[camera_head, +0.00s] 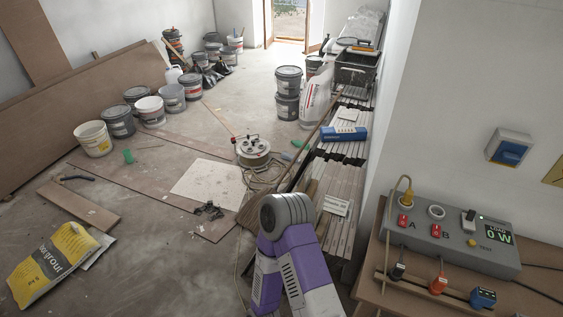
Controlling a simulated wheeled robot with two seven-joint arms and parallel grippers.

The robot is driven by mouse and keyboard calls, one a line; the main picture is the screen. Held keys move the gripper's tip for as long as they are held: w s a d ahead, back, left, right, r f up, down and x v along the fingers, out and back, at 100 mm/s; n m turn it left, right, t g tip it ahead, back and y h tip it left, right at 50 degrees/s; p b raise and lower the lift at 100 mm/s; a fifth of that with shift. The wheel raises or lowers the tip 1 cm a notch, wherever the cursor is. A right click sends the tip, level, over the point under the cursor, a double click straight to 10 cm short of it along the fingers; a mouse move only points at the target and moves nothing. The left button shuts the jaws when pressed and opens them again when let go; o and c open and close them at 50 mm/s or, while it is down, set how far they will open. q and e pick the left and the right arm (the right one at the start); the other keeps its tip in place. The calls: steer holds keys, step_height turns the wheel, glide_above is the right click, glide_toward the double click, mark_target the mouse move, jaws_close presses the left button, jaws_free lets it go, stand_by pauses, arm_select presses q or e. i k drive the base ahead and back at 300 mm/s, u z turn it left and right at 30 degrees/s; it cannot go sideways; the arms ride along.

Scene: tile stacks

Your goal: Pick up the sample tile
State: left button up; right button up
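A small pale flat piece (348,114), which looks like a sample tile, lies on top of the tile stacks beside the right wall. A second small pale piece (337,205) with faint marks lies on the nearer stack; I cannot tell whether it is a tile or a label. The nearer tile stack (343,182) runs along the wall, partly hidden by my purple and grey arm at the bottom centre. Neither of my grippers shows in the head view, so nothing can be told of their hold.
A blue tool or case (344,133) lies between the two pale pieces. A cable reel (253,151) stands left of the stacks. Buckets (288,92) stand behind it. A grey power box (448,232) sits on a bench at the right.

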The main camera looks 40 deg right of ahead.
mark_target(307, 175)
steer(key=i, duration=2.1)
steer(key=z, duration=2.85)
